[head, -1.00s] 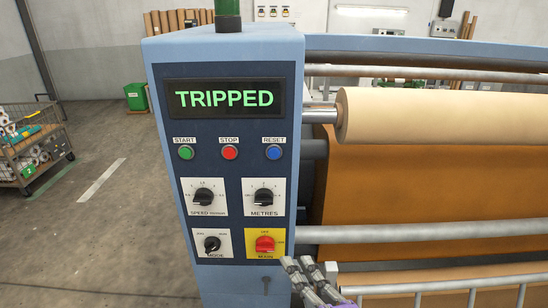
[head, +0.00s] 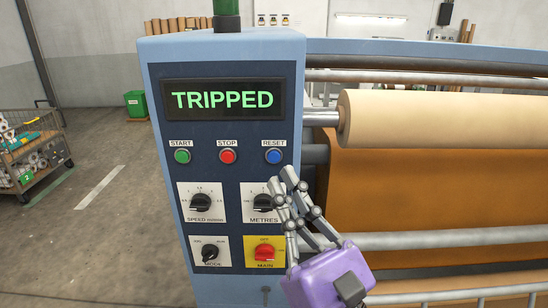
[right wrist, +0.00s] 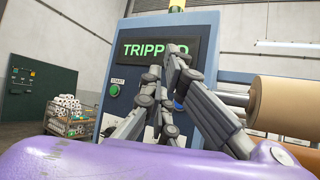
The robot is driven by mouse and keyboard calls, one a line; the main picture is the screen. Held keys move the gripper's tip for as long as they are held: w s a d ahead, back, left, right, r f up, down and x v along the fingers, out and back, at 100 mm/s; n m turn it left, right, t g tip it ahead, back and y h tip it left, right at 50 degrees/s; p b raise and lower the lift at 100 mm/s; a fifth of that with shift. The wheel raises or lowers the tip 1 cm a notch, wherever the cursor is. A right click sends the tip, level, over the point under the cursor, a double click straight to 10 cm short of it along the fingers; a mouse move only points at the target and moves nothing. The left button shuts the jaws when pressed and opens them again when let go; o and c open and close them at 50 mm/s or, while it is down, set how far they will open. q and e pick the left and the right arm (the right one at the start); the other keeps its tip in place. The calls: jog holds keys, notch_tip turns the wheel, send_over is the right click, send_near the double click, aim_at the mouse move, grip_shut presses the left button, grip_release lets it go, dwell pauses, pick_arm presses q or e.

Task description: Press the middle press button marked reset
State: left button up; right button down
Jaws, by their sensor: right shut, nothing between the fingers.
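The blue button (head: 274,156) under the RESET label is the right one of a row of three on the press panel (head: 215,225). The red STOP button (head: 227,156) is in the middle and the green START button (head: 182,156) on the left. My right gripper (head: 284,184) is shut and empty, its fingertips just below the blue button in the head view and partly over the METRES dial. In the right wrist view the gripper (right wrist: 172,52) partly covers the panel, and a bit of the blue button (right wrist: 178,104) shows between its fingers. Touch cannot be told. My left gripper is not in view.
A lit display (head: 223,99) reads TRIPPED. The METRES dial (head: 262,201), SPEED dial (head: 201,202), MODE knob (head: 210,253) and red MAIN switch (head: 264,252) sit below the buttons. Rollers and brown sheet (head: 420,195) are to the right. Open floor lies left.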

aim_at(274, 157)
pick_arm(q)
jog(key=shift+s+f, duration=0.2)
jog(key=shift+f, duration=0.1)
pick_arm(e)
jog(key=w, duration=0.8)
jog(key=shift+w, duration=0.1)
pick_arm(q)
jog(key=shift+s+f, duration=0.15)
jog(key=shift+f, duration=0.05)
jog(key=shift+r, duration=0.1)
pick_arm(e)
jog(key=shift+w, duration=0.1)
dwell(0.6)
jog(key=shift+w, duration=0.35)
jog(key=shift+w, duration=0.35)
dwell(0.6)
jog(key=shift+s, duration=0.1)
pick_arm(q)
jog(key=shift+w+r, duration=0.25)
pick_arm(e)
jog(key=shift+s, duration=0.7)
